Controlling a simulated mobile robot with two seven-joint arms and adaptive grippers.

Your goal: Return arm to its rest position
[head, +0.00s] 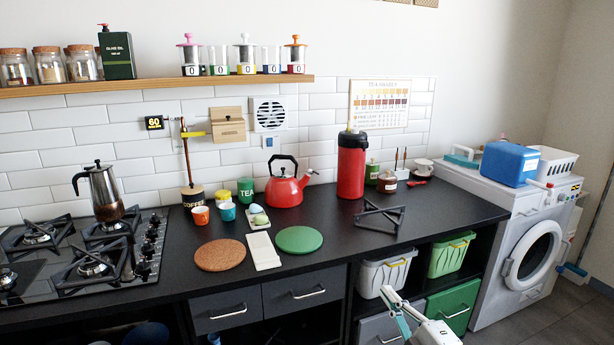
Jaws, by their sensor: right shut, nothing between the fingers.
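My right gripper (392,300) shows at the bottom of the head view, right of centre. It is shut and empty, in front of the lower cabinets and below the level of the black counter (335,243). Nothing shows touching its fingers. Only a short white part of my right arm is visible behind it, at the bottom edge. My left gripper does not show clearly anywhere in the view.
The gas hob (88,255) with a moka pot (102,192) is at left. A red kettle (284,187) and red flask (351,168) stand on the counter. Near my right gripper are a white bin (384,274) and green drawer (452,306). A washing machine (528,258) stands at right.

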